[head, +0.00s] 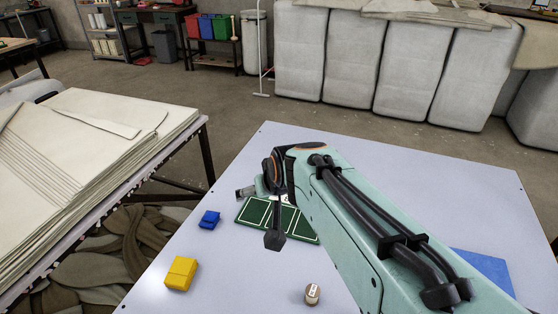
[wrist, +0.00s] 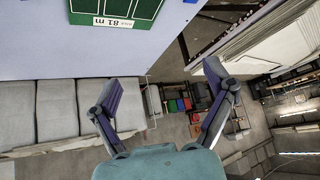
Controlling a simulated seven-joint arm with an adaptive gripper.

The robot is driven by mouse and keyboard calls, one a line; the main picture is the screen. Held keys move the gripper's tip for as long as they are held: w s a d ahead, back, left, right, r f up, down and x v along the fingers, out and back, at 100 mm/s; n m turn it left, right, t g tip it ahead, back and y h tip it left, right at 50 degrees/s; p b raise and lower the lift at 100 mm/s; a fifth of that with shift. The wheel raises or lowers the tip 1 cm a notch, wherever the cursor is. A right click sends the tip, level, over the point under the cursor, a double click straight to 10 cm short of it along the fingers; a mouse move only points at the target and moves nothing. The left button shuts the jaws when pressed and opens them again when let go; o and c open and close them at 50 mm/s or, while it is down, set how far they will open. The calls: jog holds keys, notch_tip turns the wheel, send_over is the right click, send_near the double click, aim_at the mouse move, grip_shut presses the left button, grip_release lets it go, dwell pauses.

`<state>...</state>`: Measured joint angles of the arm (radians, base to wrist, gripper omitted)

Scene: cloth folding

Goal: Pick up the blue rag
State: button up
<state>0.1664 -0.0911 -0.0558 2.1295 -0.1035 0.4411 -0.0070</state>
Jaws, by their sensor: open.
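A flat blue cloth (head: 485,268) lies on the table at the right in the head view, partly hidden by my arm. It looks like the blue rag, and it is not in the wrist view. My gripper (wrist: 168,80) is open, its two fingers spread with nothing between them. In the head view my arm's end hangs over the middle of the table, near a green board and well to the left of the cloth. The fingers are hard to make out there.
The pale table (head: 230,285) carries a green board (head: 255,211) with white lines, a small blue block (head: 209,219), a yellow block (head: 180,273) and a small tan cylinder (head: 312,294). A stack of pale sheets (head: 75,150) stands left of the table. The table's far right is clear.

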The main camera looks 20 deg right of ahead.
jog(key=w+d+f+m+h, duration=0.2)
jog(key=w+d+f, duration=0.4)
jog(key=d, duration=0.5)
jog(key=s+d+f+m+g, duration=0.1)
jog(key=s+d+f, duration=0.1)
jog(key=d+f, duration=0.2)
jog(key=s+d+f+m+g, duration=0.1)
jog(key=d+f, duration=0.3)
jog(key=f, duration=0.4)
jog(key=s+d+f+m+g, duration=0.1)
jog(key=s+d+f+g, duration=0.1)
jog(key=d+f, duration=0.3)
jog(key=shift+s+d+f+m, duration=0.1)
jog(key=shift+s+f+m, duration=0.3)
jog(key=shift+s+f, duration=0.5)
jog(key=shift+d+f, duration=0.2)
jog(key=shift+d, duration=0.05)
jog(key=x, duration=0.6)
jog(key=shift+r, duration=0.1)
jog(key=c, duration=0.8)
